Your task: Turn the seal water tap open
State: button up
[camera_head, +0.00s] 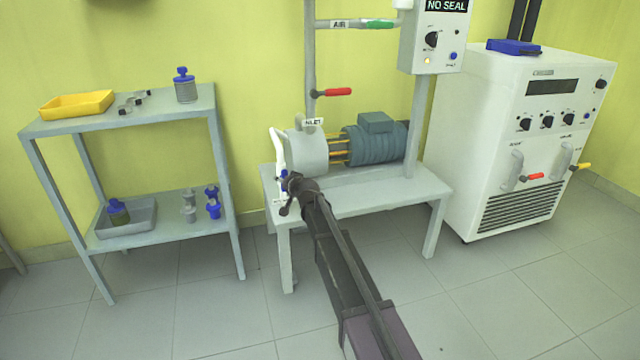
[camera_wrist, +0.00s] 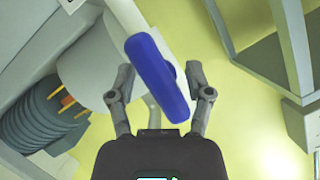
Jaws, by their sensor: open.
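The seal water tap shows as a blue lever handle (camera_wrist: 155,75) in the wrist view, slanted from upper left to lower right. My gripper (camera_wrist: 160,82) is open, with one finger on each side of the blue handle. The right finger is close to the handle's lower end; I cannot tell whether they touch. In the head view, my gripper (camera_head: 288,193) is at the left end of the pump bench, and only a small blue part of the tap (camera_head: 284,174) shows beside it. The rest of the tap is hidden behind my gripper.
The white pump (camera_head: 308,150) and blue-grey motor (camera_head: 376,142) sit on the bench (camera_head: 390,195). A control box (camera_head: 432,40) above reads "NO SEAL". A red-handled valve (camera_head: 334,92) is on the pipe. A grey shelf (camera_head: 160,114) stands left, a white cabinet (camera_head: 508,150) right.

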jog(key=shift+f+m+y+b, duration=0.1)
jog(key=shift+m+y+b, duration=1.35)
jog(key=shift+m, duration=1.05)
jog(key=m+t+y+b, duration=0.1)
jog(key=m+b, duration=0.2)
jog(key=m, duration=0.1)
jog(key=shift+y, duration=0.35)
jog(key=shift+s+d+m+t, duration=0.15)
jog(key=shift+s+m+t, duration=0.05)
jog(key=shift+m+t, duration=0.1)
jog(key=v, duration=1.3)
jog(key=s+d+r+n+g+h+p, duration=0.2)
jog(key=s+r+n+g+p, duration=0.5)
jog(key=p, duration=1.8)
jog(key=s+d+r+n, duration=0.1)
jog(key=s+r, duration=0.5)
jog(key=r, duration=0.1)
jog(key=shift+r+g, duration=0.4)
jog(key=shift+s, duration=0.2)
